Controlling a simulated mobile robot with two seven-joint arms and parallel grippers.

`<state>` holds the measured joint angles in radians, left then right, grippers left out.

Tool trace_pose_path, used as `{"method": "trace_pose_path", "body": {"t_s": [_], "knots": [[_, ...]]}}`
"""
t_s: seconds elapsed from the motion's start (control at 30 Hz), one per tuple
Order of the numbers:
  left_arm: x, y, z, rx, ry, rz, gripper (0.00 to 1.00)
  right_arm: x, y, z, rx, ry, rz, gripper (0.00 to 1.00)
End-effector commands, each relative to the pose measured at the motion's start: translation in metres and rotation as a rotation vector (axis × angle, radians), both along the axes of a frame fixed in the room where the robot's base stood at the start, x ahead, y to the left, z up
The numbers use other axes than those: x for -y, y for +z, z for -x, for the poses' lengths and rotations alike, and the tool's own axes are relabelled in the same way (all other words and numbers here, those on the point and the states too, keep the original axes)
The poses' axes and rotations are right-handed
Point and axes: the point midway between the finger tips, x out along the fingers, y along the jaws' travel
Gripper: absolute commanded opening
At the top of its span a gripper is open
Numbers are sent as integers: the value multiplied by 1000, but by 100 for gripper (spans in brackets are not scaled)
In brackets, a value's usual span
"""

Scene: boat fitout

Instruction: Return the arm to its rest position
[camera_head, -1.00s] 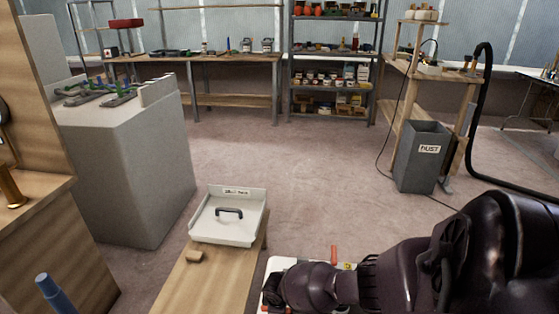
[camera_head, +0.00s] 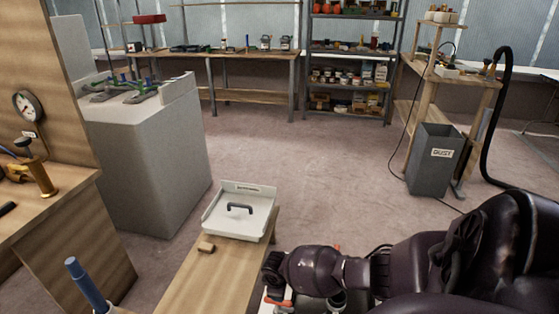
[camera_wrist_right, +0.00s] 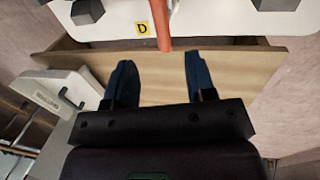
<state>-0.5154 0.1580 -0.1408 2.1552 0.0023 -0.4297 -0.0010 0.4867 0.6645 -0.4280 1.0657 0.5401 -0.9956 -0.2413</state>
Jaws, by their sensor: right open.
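My dark right arm (camera_head: 400,275) reaches in from the lower right of the head view. Its fingers cannot be made out there. In the right wrist view my right gripper (camera_wrist_right: 156,60) has its two blue fingers spread apart with nothing between them. Beyond the fingers are a wooden surface (camera_wrist_right: 225,75) and an orange bar (camera_wrist_right: 160,25) over a white panel marked with a yellow D label (camera_wrist_right: 142,29). My left gripper is not in view.
A grey cabinet (camera_head: 150,165) stands at left and a DUST bin (camera_head: 435,165) at right. The middle floor is clear.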

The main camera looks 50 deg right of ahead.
Motion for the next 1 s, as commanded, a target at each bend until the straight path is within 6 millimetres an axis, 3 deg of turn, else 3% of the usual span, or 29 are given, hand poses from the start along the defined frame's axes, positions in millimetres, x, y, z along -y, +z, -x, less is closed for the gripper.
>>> {"method": "trace_pose_path", "body": {"t_s": [0.4, 0.47, 0.57, 0.7, 0.77, 0.87, 1.0], "knots": [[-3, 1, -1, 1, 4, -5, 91, 0, 0, -2, 12, -11, -3, 50], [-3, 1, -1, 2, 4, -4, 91, 0, 1, -7, 42, -16, -3, 50], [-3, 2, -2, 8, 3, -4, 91, -15, 15, -31, 153, 15, -13, 50], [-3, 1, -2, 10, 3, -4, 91, -54, 45, -67, 324, 71, -60, 50], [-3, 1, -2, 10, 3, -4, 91, -77, 60, -74, 403, 96, -94, 50], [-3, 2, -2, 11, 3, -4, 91, -113, 84, -74, 521, 122, -155, 50], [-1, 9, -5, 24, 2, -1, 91, -160, 123, -55, 682, 136, -251, 50]]}}
